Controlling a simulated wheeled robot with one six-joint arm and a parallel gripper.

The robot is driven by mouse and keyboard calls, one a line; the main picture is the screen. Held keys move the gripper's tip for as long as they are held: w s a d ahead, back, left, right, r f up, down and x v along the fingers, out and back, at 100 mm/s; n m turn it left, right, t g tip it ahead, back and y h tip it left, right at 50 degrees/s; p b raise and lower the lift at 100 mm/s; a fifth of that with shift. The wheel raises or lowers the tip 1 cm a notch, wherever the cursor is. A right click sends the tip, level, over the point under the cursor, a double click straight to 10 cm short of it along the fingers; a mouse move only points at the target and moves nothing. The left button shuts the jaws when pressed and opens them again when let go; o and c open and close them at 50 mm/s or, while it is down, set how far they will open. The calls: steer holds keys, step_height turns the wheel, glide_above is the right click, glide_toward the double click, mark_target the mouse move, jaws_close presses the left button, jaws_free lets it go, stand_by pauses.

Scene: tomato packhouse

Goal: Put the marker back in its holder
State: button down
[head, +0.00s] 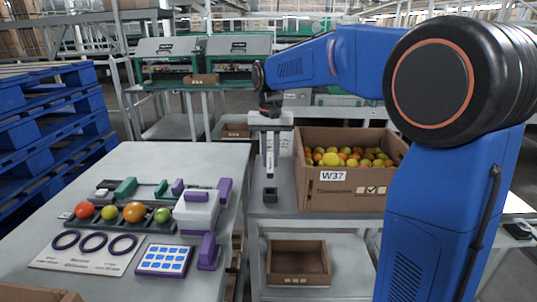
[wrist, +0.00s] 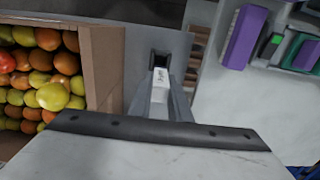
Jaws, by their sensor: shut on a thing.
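My gripper (head: 270,140) hangs pointing down above the grey side table. It is shut on the marker (head: 270,164), which is upright below the fingers. The small dark holder (head: 270,194) stands on the table beneath the marker, and a gap shows between them in the head view. In the wrist view the fingers (wrist: 166,100) close around the pale marker (wrist: 161,79), which has dark lettering. The dark opening of the holder (wrist: 160,57) shows just past the marker; whether the tip is exactly lined up with it I cannot tell.
A cardboard box of tomatoes (head: 352,190) labelled W37 stands close right of the holder. The left table (head: 110,285) bears a purple-and-white device (head: 196,210), sorted tomatoes and ring gauges. An empty carton (head: 297,262) sits on the lower shelf.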

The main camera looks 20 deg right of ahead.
mark_target(270, 176)
steer(key=shift+f, duration=2.45)
steer(key=shift+f, duration=1.75)
steer(key=c, duration=1.6)
jaws_free()
steer(key=c, duration=0.3)
steer(key=shift+r, duration=3.5)
